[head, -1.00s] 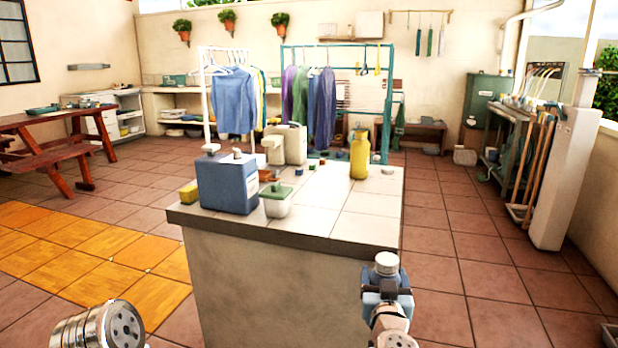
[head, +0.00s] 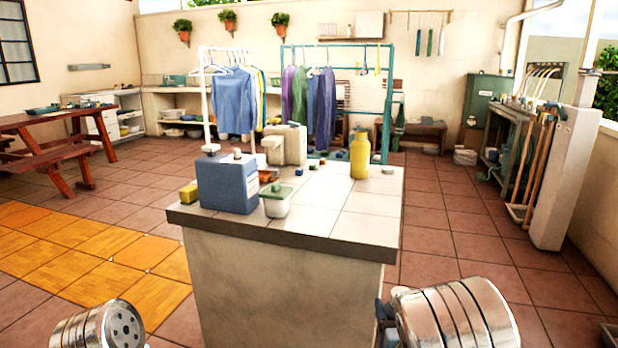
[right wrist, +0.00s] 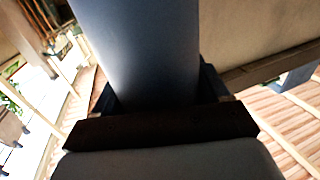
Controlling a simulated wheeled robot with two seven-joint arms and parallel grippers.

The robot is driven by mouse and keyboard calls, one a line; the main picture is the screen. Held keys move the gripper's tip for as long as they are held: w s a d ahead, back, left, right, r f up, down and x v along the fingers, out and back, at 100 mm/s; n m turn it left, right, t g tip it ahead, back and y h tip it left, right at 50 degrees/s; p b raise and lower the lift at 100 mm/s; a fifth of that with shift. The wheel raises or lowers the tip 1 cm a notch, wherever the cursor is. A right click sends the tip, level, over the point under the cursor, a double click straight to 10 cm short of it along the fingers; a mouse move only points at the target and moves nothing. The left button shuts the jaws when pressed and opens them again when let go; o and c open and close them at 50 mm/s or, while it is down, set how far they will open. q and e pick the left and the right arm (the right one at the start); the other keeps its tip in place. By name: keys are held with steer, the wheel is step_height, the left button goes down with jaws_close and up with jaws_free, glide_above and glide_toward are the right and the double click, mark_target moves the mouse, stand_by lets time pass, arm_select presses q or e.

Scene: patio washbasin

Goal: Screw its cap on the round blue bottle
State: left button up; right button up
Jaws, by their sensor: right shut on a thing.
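My right gripper (right wrist: 157,100) is shut on a smooth blue-grey rounded body, seen in the right wrist view and taken to be the round blue bottle (right wrist: 140,45). Its top and mouth are out of that view. In the head view my right forearm hides most of the gripper and the bottle, in front of the counter's right corner. Several small caps lie on the counter, among them a pale one (head: 388,170) near the right edge and a blue one (head: 299,172); I cannot tell which belongs to the bottle. My left gripper is out of view.
The tiled counter (head: 330,220) carries a square blue jug (head: 227,184), a white tub with a green lid (head: 277,203), a beige jug (head: 287,145), a yellow bottle (head: 360,155) and a yellow sponge (head: 189,193). The counter's front right part is clear.

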stand_by(0.4)
steer(key=s+a+f+n+g+y, duration=0.2)
steer(key=s+a+f+n+y, duration=0.2)
steer(key=a+f, duration=0.3)
steer(key=s+a+f+n+g+y, duration=0.2)
steer(key=s+a+f+n+y, duration=0.2)
steer(key=a+f+y, duration=0.3)
steer(key=shift+a+f+y, duration=0.15)
steer(key=shift+a+y, duration=0.15)
steer(key=shift+a, duration=0.6)
steer(key=shift+s, duration=0.1)
